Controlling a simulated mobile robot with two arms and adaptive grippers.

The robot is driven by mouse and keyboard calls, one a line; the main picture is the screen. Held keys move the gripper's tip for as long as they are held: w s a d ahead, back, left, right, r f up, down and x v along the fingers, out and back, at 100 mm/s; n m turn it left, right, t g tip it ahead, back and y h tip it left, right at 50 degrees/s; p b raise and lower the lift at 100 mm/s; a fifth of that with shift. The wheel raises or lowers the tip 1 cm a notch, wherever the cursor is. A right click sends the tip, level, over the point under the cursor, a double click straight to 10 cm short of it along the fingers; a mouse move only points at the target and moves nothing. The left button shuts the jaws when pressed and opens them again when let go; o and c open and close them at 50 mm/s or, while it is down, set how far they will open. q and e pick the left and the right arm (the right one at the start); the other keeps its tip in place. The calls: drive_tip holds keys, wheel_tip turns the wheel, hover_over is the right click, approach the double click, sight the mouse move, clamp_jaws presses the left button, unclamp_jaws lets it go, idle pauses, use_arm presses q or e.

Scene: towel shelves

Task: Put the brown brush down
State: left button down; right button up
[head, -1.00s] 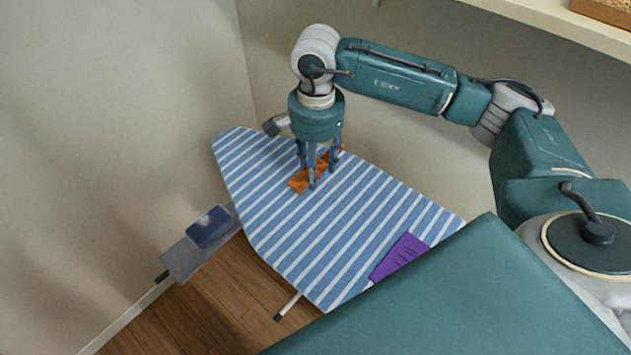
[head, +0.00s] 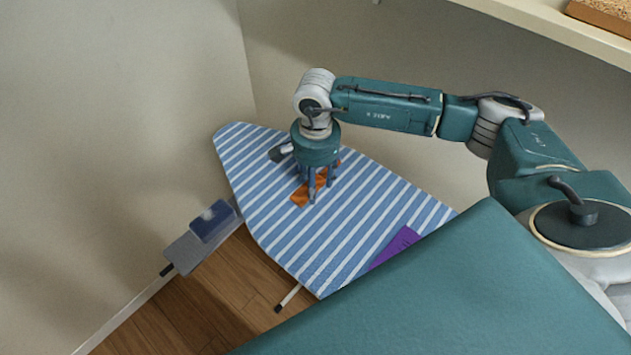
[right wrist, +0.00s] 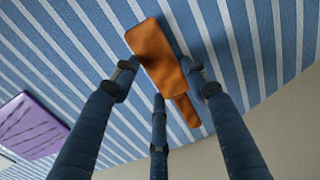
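The brown brush (head: 300,197) is an orange-brown flat piece with a narrower handle. It is at the blue-and-white striped ironing board (head: 310,240), near the middle of its far half. My right gripper (head: 314,190) points down over it, with its fingers around the brush. In the right wrist view the fingertips (right wrist: 160,68) meet the edges of the brush (right wrist: 155,48), and its handle points to the lower right. I cannot tell whether the brush touches the board. My left gripper is not in view.
An iron rest with a blue iron-like object (head: 213,225) sticks out at the board's left. Walls stand behind; a shelf (head: 560,30) is upper right.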

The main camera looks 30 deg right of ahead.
drive_tip(key=o, duration=0.4)
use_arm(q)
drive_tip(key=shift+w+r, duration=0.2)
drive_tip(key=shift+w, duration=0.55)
use_arm(e)
drive_tip(key=shift+r, duration=0.1)
drive_tip(key=shift+w+r, duration=0.1)
drive_tip(key=shift+r, duration=0.1)
use_arm(q)
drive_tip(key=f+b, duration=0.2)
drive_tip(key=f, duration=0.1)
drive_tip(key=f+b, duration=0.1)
drive_tip(key=b, duration=0.1)
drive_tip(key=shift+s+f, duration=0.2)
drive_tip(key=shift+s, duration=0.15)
use_arm(e)
wheel_tip(320, 180, up, 12)
drive_tip(key=shift+f, duration=0.2)
drive_tip(key=shift+f, duration=0.1)
